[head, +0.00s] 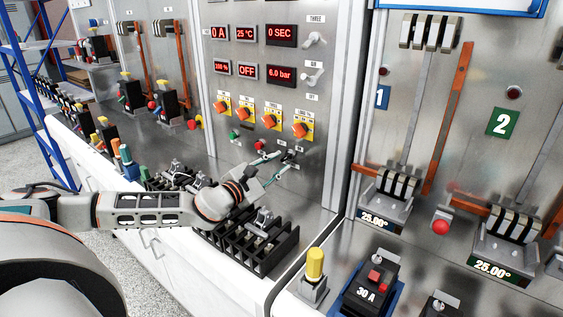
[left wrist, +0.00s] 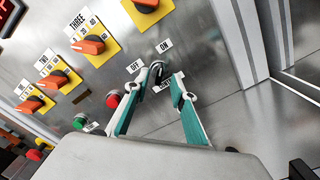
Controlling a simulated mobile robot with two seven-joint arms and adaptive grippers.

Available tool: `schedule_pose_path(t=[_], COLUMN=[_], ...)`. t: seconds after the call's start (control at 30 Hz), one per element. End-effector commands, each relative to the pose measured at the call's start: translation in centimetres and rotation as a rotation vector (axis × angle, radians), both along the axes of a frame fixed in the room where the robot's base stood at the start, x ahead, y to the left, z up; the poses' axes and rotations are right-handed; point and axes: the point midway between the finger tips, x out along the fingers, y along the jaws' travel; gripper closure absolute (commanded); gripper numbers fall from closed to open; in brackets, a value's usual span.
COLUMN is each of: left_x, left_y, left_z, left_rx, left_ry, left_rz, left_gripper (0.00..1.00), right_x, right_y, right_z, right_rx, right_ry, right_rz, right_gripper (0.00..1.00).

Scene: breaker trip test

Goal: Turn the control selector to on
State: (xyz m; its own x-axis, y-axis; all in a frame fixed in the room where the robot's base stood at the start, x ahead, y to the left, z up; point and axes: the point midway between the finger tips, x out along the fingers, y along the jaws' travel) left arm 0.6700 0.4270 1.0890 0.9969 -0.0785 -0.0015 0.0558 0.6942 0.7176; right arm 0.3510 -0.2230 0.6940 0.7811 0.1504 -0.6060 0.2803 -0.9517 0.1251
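The control selector is a small black knob (left wrist: 156,72) on the steel panel, between labels reading OFF and ON. It also shows in the head view (head: 288,157), partly covered by my gripper. My left gripper (left wrist: 157,85) has its two teal-padded fingers apart, with the tips close to the selector, one on each side of it in the picture. I cannot tell whether they touch it. In the head view the left gripper (head: 279,161) reaches the lower panel from the left. My right gripper is not in view.
A red button (left wrist: 114,98) and a green button (left wrist: 80,121) sit left of the selector. Orange selectors on yellow plates (head: 301,130) are above it. A black slotted rack (head: 262,252) stands on the bench below my arm. Displays (head: 247,70) above read OFF and 0 A.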

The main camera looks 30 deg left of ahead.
Motion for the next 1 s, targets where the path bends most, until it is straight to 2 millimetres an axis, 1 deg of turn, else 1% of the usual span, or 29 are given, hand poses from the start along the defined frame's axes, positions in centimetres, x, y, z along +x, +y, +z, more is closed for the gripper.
schedule_pose_path(t=[0.03,0.1,0.3,0.4,0.5,0.67,1.0], left_x=[-1.1,-2.5,-6.3,-7.7,-8.7,-9.5,-9.5], left_y=[0.2,0.2,0.5,0.6,0.7,0.7,0.7], left_z=[-0.2,-0.1,-0.1,-0.1,-0.1,0.0,0.0], left_rx=[0.004,0.004,0.004,0.004,0.003,0.002,0.001], left_ry=[0.004,0.003,0.004,0.003,0.003,0.0,0.0], left_rz=[0.0,-0.001,0.0,-0.001,0.0,0.0,0.0], left_gripper=[0.75,0.75,0.75,0.75,0.75,0.75,0.75], right_x=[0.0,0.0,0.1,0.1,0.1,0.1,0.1], right_y=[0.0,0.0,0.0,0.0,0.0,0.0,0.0], right_z=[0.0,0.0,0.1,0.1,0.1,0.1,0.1], right_rx=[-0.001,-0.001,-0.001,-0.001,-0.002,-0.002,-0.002], right_ry=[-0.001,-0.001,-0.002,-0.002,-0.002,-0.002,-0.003], right_rz=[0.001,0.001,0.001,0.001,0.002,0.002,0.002], right_gripper=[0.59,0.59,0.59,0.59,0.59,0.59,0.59])
